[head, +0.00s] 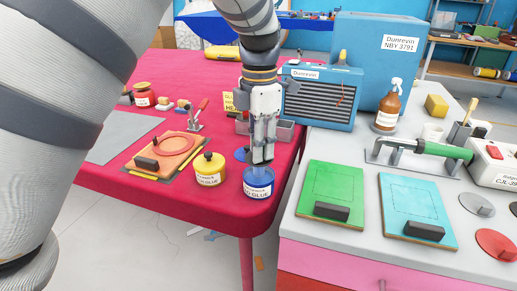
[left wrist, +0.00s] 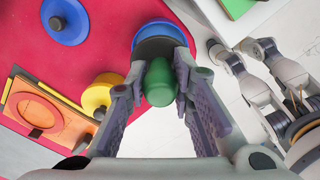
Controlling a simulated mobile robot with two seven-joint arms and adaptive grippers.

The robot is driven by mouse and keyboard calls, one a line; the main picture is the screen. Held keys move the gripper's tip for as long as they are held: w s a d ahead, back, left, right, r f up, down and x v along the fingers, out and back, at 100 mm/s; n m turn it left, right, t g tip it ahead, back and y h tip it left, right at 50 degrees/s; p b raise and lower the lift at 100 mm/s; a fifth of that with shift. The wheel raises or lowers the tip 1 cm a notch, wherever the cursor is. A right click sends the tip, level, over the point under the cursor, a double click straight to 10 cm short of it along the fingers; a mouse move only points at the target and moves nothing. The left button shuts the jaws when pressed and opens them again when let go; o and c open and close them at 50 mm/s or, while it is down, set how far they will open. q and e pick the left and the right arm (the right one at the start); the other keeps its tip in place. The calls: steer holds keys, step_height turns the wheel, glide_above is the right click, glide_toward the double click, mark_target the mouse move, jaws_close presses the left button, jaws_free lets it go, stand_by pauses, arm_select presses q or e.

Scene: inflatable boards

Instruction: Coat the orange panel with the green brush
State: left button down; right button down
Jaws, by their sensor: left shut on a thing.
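My left gripper (head: 262,157) is above the blue glue pot (head: 258,183) at the red table's front corner. It is shut on the green brush (left wrist: 158,84), whose green handle shows between the fingers in the left wrist view. The brush's lower end is hidden, and the handle is lined up over the blue pot (left wrist: 160,28). The orange panel (head: 140,148) lies at the left on the red table, with a round orange patch and a dark block on it. My right gripper (left wrist: 234,48) shows in the left wrist view, open and empty over the pale floor.
A yellow glue pot (head: 209,170) stands between the orange panel and the blue pot. A blue lid (left wrist: 65,20) lies beside the blue pot. A green panel (head: 345,182) and a cyan panel (head: 412,197) lie on the grey counter (head: 300,231) to the right.

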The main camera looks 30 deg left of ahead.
arm_select(q)
steer(key=shift+r, duration=2.85)
